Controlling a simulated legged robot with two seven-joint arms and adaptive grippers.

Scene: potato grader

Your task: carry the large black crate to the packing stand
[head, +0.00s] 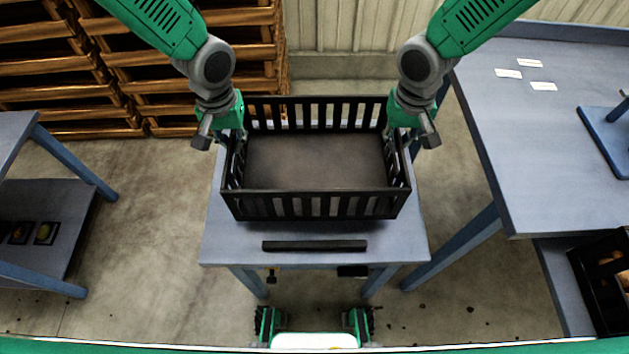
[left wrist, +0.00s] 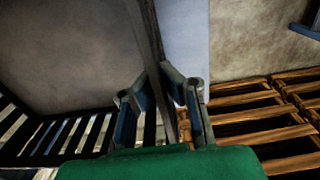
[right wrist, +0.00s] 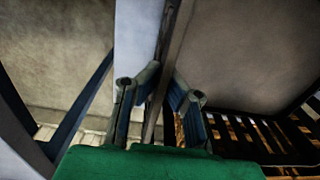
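The large black crate (head: 315,205), slatted and empty, is level over a small blue-grey table (head: 225,245) in the middle of the head view. I cannot tell whether it rests on the table or hangs just above it. My left gripper (head: 237,140) is at the crate's left wall, and my right gripper (head: 396,138) is at its right wall. In the left wrist view, the fingers (left wrist: 163,75) close on the wall rim from both sides. The right wrist view shows the same with the right fingers (right wrist: 167,75). Which table is the packing stand is not clear.
A larger blue-grey table (head: 540,160) with white cards stands at the right. A dark crate (head: 595,300) with contents is on its lower shelf. A black bar (head: 314,246) lies at the small table's front. Stacked wooden crates (head: 130,60) stand behind left; a blue-framed shelf (head: 60,225) is left.

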